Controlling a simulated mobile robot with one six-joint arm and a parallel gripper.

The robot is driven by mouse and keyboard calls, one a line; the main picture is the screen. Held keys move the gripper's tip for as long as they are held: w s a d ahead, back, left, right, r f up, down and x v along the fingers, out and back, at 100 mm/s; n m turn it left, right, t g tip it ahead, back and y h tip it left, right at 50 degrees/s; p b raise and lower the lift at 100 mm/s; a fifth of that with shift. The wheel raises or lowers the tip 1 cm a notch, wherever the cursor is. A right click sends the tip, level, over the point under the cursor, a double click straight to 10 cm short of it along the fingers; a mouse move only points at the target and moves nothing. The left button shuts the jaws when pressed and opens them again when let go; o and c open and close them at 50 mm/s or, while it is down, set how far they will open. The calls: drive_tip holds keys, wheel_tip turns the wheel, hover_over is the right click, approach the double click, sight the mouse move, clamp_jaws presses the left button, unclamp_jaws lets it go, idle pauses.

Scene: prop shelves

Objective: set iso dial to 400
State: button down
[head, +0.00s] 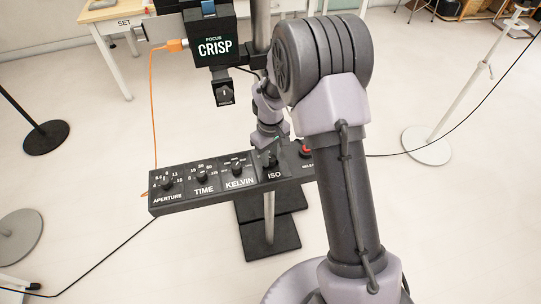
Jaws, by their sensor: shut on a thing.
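A long black control panel (215,201) stands on a post. It carries dials labelled APERTURE, TIME, KELVIN and ISO from left to right, with a red release button (305,151) at the right end. My gripper (270,161) reaches down onto the ISO section and is shut on the ISO dial. The dial and its number marks are hidden by the gripper, so its setting cannot be read. The ISO label (274,175) shows just below.
The aperture dial (166,185), time dial (202,176) and kelvin dial (237,168) sit left of my gripper. A black box reading FOCUS CRISP (215,48) hangs above. An orange cable (152,100) runs down at the left. Floor stands are at both sides.

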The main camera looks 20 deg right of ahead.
drive_tip(key=shift+m, duration=0.3)
drive_tip(key=m, duration=0.3)
drive_tip(key=shift+m+b, duration=0.4)
drive_tip(key=m, duration=0.3)
drive_tip(key=shift+m+b, duration=0.3)
drive_tip(key=shift+b, duration=0.1)
drive_tip(key=m+b, duration=0.1)
drive_tip(key=m, duration=0.3)
drive_tip(key=shift+m+b, duration=0.45)
drive_tip(key=shift+m, duration=1.65)
drive_tip(key=c, duration=1.1)
unclamp_jaws()
